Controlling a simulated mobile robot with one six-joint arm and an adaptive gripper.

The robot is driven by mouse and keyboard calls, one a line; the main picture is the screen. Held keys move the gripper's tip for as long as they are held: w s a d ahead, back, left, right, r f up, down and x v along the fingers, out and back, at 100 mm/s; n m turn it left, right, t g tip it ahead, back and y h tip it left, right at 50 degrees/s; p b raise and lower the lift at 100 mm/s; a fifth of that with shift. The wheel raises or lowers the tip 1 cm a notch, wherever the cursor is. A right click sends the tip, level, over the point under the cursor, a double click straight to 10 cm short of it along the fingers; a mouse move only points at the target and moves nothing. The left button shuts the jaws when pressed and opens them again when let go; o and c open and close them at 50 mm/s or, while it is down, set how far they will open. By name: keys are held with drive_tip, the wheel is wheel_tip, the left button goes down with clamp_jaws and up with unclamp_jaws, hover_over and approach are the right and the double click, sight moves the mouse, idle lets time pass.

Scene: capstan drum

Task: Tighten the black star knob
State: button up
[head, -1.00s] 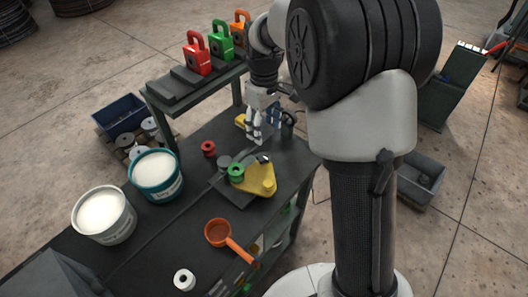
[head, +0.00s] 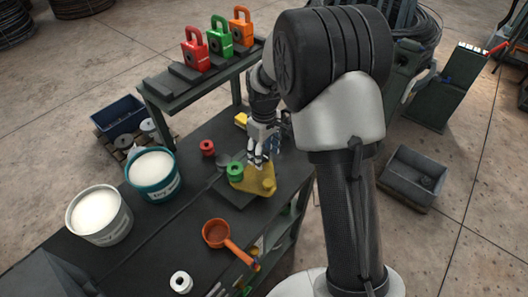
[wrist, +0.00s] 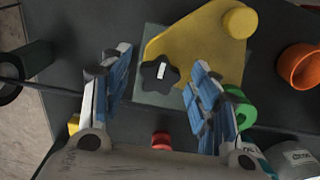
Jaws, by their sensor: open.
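The black star knob (wrist: 161,72), with a small white mark on top, sits at one corner of a yellow plate (wrist: 205,45) in the wrist view. The yellow plate also shows on the bench in the head view (head: 259,182). My gripper (wrist: 162,82) is open, with one finger on each side of the knob and a gap to both. In the head view my gripper (head: 256,164) is over the back of the yellow plate and hides the knob. How high the fingertips are above the knob is hard to tell.
A green ring (head: 235,172) stands beside the yellow plate and a red one (head: 207,148) lies further back. An orange ladle (head: 222,236) lies in front. Two buckets (head: 99,215) stand at left. Padlocks (head: 219,38) stand on the shelf behind.

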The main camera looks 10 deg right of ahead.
drive_tip(key=shift+c, duration=0.6)
drive_tip(key=c, duration=0.9)
drive_tip(key=shift+c, duration=0.2)
drive_tip(key=shift+m, duration=0.3)
drive_tip(key=m+p, duration=0.1)
drive_tip(key=m, duration=0.3)
drive_tip(key=shift+a, duration=0.1)
drive_tip(key=m+p, duration=0.1)
drive_tip(key=m, duration=0.3)
drive_tip(key=shift+m, duration=0.4)
drive_tip(key=m, duration=0.4)
drive_tip(key=shift+a+m+p, duration=0.15)
drive_tip(key=shift+m+p, duration=0.15)
drive_tip(key=shift+p, duration=0.1)
drive_tip(key=m, duration=0.4)
drive_tip(key=shift+w+m, duration=0.1)
drive_tip(key=shift+m, duration=0.2)
